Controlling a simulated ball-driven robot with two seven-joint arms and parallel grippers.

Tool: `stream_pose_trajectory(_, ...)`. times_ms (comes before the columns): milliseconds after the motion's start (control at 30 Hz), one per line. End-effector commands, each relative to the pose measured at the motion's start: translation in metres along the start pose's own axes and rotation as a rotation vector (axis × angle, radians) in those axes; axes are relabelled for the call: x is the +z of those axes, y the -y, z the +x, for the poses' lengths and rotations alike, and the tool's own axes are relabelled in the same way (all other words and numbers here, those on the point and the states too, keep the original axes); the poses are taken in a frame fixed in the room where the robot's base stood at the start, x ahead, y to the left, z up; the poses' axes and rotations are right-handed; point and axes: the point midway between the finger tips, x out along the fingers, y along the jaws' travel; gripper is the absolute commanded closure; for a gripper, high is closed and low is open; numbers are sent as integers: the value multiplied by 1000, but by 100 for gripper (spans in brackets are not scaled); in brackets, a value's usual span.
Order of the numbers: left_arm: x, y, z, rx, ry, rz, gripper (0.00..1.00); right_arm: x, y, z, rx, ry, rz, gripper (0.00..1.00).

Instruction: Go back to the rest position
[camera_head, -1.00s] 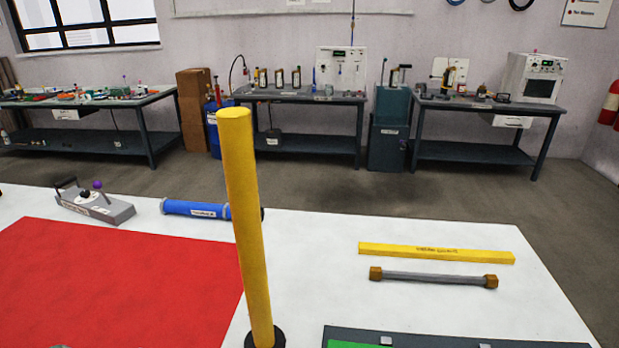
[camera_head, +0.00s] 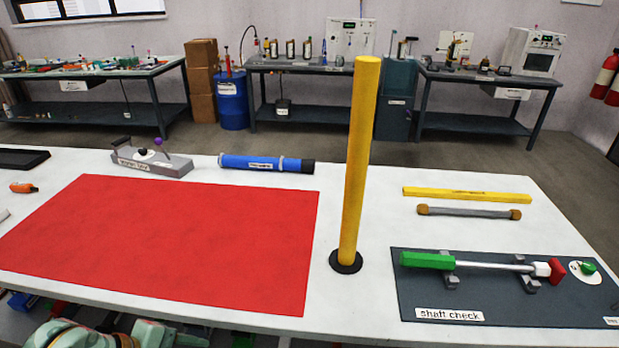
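Neither of my grippers can be made out in the head view. Pale green rounded parts at the bottom left edge are cut off by the frame, and I cannot tell whether they belong to my arm. A tall yellow post (camera_head: 359,165) stands upright on a black round base (camera_head: 346,262) on the white table (camera_head: 375,220). The shaft check board (camera_head: 560,305) lies at the right, bearing a shaft with a green handle (camera_head: 428,261) and a red end (camera_head: 557,271) on small supports.
A red mat (camera_head: 170,245) covers the table's left part. Behind it are a grey labelled device (camera_head: 150,165) and a blue tube (camera_head: 262,163). A yellow bar (camera_head: 465,194) and a grey rod with brown ends (camera_head: 470,212) lie at the right. Workbenches line the back wall.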

Motion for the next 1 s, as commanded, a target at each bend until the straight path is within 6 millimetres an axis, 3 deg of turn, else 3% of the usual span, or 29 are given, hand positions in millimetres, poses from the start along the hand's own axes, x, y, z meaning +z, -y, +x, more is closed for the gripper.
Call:
stream_pose_trajectory(467, 18, -8, 59, -137, -274, -204, 44, 0, -8, 0, 9, 0, -6, 60)
stream_pose_trajectory(567, 33, -13, 79, -227, -319, -307, 44, 1, -5, 0, 6, 1, -6, 60)
stream_pose_trajectory(667, 62, -27, 103, -348, -319, -463, 44, 0, -3, 0, 3, 1, -5, 60)
stream_pose_trajectory(767, 107, -72, 138, -480, -214, -693, 44, -1, 1, 0, -2, 0, -3, 60)
stream_pose_trajectory(867, 147, -149, 170, -533, -19, -921, 44, -2, 6, 0, -7, -2, -1, 60)
stream_pose_trajectory(900, 156, -183, 179, -526, 63, -998, 44, -2, 6, 0, -9, -2, -1, 60)
stream_pose_trajectory(967, 162, -237, 191, -493, 184, -1101, 44, -2, 6, 0, -9, -2, -1, 60)
stream_pose_trajectory(1000, 162, -273, 198, -457, 262, -1164, 44, -2, 6, 0, -8, -2, -1, 60)
